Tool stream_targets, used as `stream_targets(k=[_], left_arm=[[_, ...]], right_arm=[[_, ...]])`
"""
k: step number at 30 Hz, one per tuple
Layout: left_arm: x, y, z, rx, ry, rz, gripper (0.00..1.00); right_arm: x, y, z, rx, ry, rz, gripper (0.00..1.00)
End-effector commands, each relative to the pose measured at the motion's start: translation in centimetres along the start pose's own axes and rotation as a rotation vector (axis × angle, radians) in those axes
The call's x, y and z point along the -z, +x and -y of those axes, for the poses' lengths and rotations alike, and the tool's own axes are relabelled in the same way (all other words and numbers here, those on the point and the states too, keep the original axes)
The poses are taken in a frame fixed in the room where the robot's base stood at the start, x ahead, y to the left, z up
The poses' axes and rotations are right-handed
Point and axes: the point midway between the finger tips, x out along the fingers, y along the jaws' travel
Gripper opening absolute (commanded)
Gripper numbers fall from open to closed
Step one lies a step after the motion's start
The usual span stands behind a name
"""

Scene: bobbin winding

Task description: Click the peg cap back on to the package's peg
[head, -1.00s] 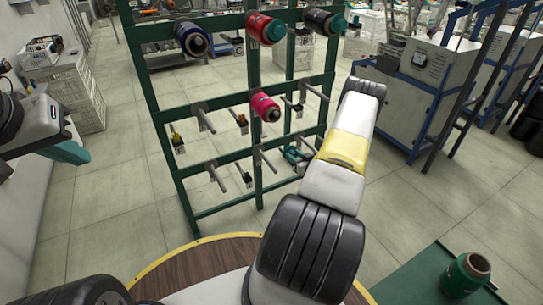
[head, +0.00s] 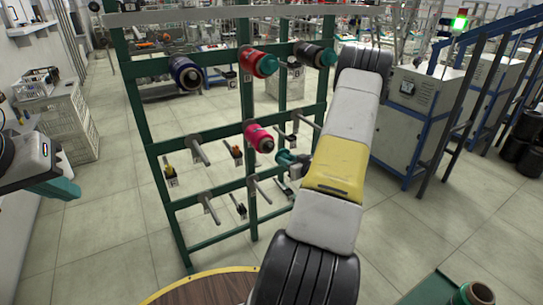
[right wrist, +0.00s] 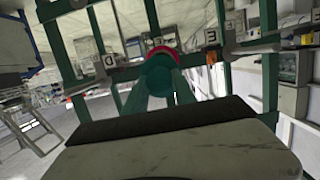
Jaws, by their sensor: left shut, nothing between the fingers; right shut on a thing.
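A pink-red package (head: 256,136) hangs on a middle-row peg of the green rack; its dark end faces me and shows no teal cap. My right gripper (head: 287,160) is just right of and slightly below it in the head view, partly hidden by my arm. In the right wrist view my right gripper (right wrist: 150,95) is shut on a round teal peg cap (right wrist: 158,75). A red ring (right wrist: 162,50) shows behind the cap; I cannot tell the gap between them. My left gripper (head: 60,188) is shut and empty at the left edge, away from the rack.
The green rack (head: 140,125) carries a blue package (head: 184,72), a red one (head: 258,60) and a black one (head: 308,53) above. Bare pegs (head: 200,152) stick out around the pink-red package. A round wooden table (head: 205,288) is in front. A green package (head: 474,294) stands at lower right.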

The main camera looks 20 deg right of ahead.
Motion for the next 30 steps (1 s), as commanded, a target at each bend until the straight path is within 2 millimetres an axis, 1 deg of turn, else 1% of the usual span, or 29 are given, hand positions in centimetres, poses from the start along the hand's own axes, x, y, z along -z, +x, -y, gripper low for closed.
stream_targets(k=[1, 6, 14, 30], left_arm=[[0.0, 0.0, 0.0, 0.0, 0.0, 0.0, 0.0], [0.0, 0.0, 0.0, 0.0, 0.0, 0.0, 0.0], [0.0, 0.0, 0.0, 0.0, 0.0, 0.0, 0.0], [0.0, 0.0, 0.0, 0.0, 0.0, 0.0, 0.0]], right_arm=[[0.2, 0.8, 0.1, 0.003, -0.001, -0.002, 0.0], [0.8, 3.1, 0.1, 0.002, -0.001, -0.002, 0.0], [0.8, 3.0, 0.0, 0.001, 0.0, 0.0, 0.0], [1.2, 4.6, 0.1, 0.001, 0.0, 0.0, 0.0]])
